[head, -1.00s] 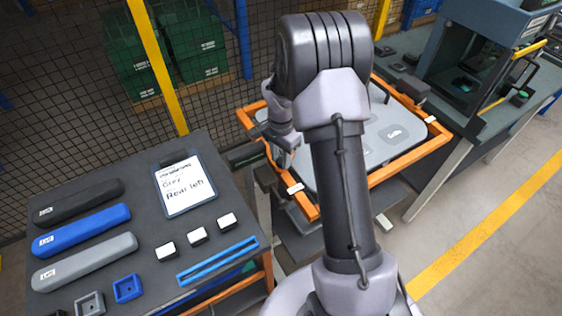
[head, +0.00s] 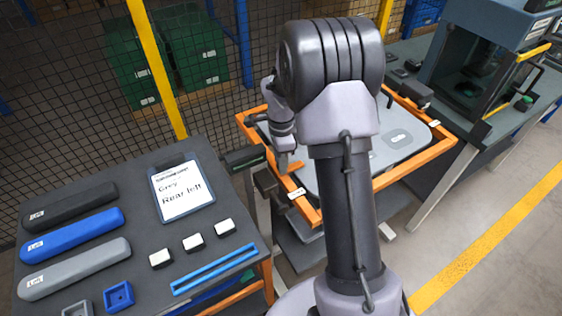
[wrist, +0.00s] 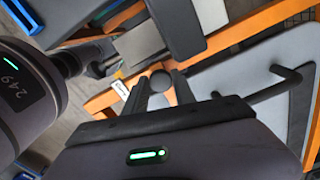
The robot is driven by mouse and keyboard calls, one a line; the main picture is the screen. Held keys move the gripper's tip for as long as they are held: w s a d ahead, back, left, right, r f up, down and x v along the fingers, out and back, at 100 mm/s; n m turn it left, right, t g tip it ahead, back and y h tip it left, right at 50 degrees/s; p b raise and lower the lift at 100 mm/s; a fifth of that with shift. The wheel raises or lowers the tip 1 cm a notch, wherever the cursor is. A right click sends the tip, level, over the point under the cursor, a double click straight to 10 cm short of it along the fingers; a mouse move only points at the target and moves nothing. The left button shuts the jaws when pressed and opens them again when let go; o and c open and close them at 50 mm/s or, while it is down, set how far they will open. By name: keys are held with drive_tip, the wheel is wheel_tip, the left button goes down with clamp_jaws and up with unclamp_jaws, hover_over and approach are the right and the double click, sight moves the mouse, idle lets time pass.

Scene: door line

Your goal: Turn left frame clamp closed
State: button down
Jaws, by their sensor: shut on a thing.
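The orange frame (head: 390,181) holds a light grey door panel (head: 395,150). The left frame clamp is a dark block (head: 265,184) at the frame's left side, beside a white label. My gripper (wrist: 161,87) is at that clamp. In the wrist view, its two dark fingers are shut around a round grey knob (wrist: 160,79), with the orange frame behind it. In the head view my arm covers part of the panel and frame, and the fingertips are hard to make out. A short orange bar (head: 292,168) shows beside my gripper there.
A dark table (head: 130,245) at the left carries black, blue and grey handles, white blocks and a clipboard (head: 181,188). A machine (head: 480,60) stands on a bench at the right. A mesh fence (head: 70,100) is behind. Floor is open at the lower right.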

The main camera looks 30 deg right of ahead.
drive_tip(key=shift+w+r, duration=0.1)
idle(0.3)
drive_tip(key=c, duration=1)
unclamp_jaws()
drive_tip(key=shift+c, duration=0.2)
wheel_tip(320, 180, up, 17)
drive_tip(key=p, duration=0.4)
drive_tip(key=shift+r, duration=0.2)
